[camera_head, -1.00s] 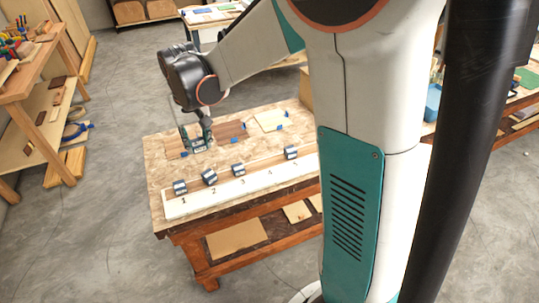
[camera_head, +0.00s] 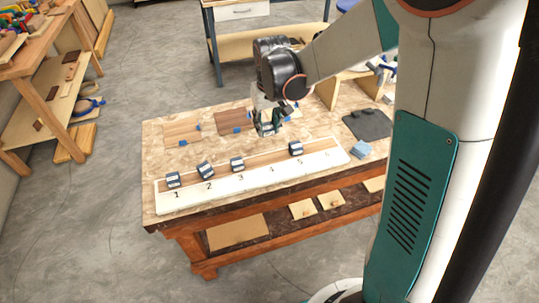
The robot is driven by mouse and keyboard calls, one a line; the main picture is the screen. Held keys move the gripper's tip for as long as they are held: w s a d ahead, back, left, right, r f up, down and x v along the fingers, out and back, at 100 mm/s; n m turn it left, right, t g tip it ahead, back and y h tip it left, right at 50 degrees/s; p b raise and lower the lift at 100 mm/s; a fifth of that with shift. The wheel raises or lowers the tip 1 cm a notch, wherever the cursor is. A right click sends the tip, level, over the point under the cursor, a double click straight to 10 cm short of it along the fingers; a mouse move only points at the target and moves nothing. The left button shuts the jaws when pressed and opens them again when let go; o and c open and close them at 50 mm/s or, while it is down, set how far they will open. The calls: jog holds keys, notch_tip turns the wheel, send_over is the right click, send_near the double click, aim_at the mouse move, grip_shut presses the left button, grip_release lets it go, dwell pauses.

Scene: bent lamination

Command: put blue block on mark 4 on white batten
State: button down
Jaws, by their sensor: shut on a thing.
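The white batten (camera_head: 225,193) lies along the front of the workbench, with a row of number marks on its face. The spot above the fourth mark (camera_head: 271,169) is bare. My gripper (camera_head: 267,129) points down behind the batten, between the third block and the right one.
Brown panels with small blue pieces lie at the back left (camera_head: 182,130) and middle (camera_head: 235,119) of the workbench (camera_head: 152,150). A dark grey mat (camera_head: 368,124) and a light blue stack (camera_head: 362,150) lie at the right. The near left bench top is clear.

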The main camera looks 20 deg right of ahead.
aim_at(267, 158)
notch_tip(267, 158, down, 13)
jog(key=b, duration=0.3)
jog(key=shift+r+b, duration=0.2)
jog(key=shift+b, duration=0.15)
jog(key=shift+f, duration=0.2)
jog(key=c, duration=1.1)
grip_release()
jog(key=shift+r, duration=0.1)
